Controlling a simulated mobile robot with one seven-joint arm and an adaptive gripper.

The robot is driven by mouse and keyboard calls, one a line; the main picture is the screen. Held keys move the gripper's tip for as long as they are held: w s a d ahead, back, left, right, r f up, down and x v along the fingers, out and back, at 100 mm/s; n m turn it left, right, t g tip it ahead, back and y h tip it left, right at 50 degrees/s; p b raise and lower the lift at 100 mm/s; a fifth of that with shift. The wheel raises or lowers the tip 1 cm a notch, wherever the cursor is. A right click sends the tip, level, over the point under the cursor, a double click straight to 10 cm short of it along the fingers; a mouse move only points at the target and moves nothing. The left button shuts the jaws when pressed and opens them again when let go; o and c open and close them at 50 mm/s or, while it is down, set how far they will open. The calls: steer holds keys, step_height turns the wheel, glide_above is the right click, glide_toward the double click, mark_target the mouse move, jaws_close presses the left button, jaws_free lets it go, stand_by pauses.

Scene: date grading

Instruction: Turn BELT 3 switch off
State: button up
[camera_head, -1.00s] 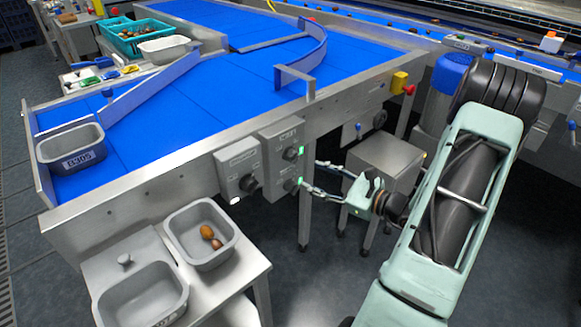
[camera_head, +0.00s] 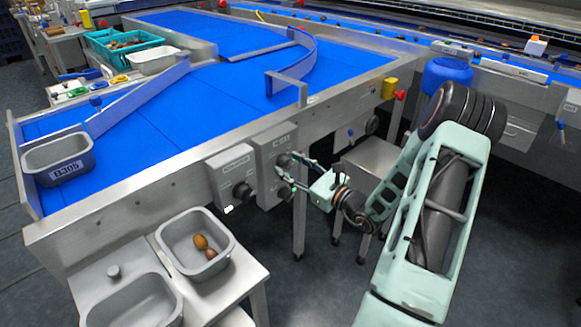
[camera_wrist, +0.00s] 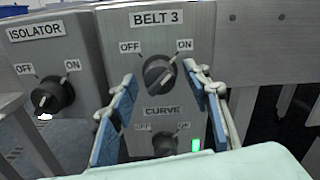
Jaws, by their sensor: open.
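The BELT 3 switch (camera_wrist: 158,73) is a black rotary knob on a grey box, with OFF at its upper left and ON at its upper right. Its ridge appears to slant up toward ON. In the head view the knob (camera_head: 283,160) is partly covered by my gripper (camera_head: 287,172). In the wrist view my gripper (camera_wrist: 161,75) is open, with one blue-padded finger on each side of the knob. I see a gap on the left; contact on the right cannot be told. Any lamp beside this knob is hidden.
The CURVE knob (camera_wrist: 165,145) sits just below, with a lit green lamp (camera_wrist: 196,145), between my fingers' lower parts. The ISOLATOR knob (camera_wrist: 50,95) is on the box to the left. A steel stand (camera_head: 368,163) is under my forearm; a red button (camera_head: 400,95) is on the frame.

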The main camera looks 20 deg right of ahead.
steer(key=shift+w, duration=0.15)
steer(key=shift+c, duration=0.2)
steer(key=c, duration=1.1)
